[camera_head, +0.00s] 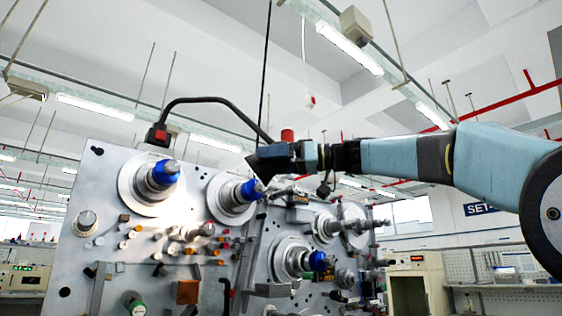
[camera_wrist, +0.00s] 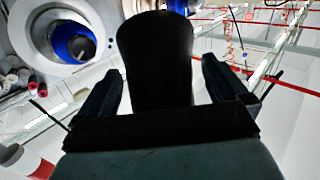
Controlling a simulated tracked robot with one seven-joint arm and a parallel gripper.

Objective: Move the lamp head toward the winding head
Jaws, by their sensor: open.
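The lamp is a black bent arm (camera_head: 215,100) rising from a base with a red part (camera_head: 158,134) on the top edge of the panel and arching right. Its dark lamp head (camera_wrist: 155,40) stands between my fingers in the wrist view; in the head view it is hard to separate from my gripper (camera_head: 272,158). My gripper is open, with one finger on each side of the lamp head; gaps show on both sides near the fingertips. Round winding heads with blue hubs sit on the panel, the nearest (camera_head: 236,197) just below left of my gripper; one blue hub (camera_wrist: 72,42) shows upper left in the wrist view.
The grey machine panel (camera_head: 130,245) carries several spindles, rollers, knobs and a dial (camera_head: 86,222). A red cylinder (camera_head: 287,135) shows just above my gripper. The space above the panel and to its right is mostly free.

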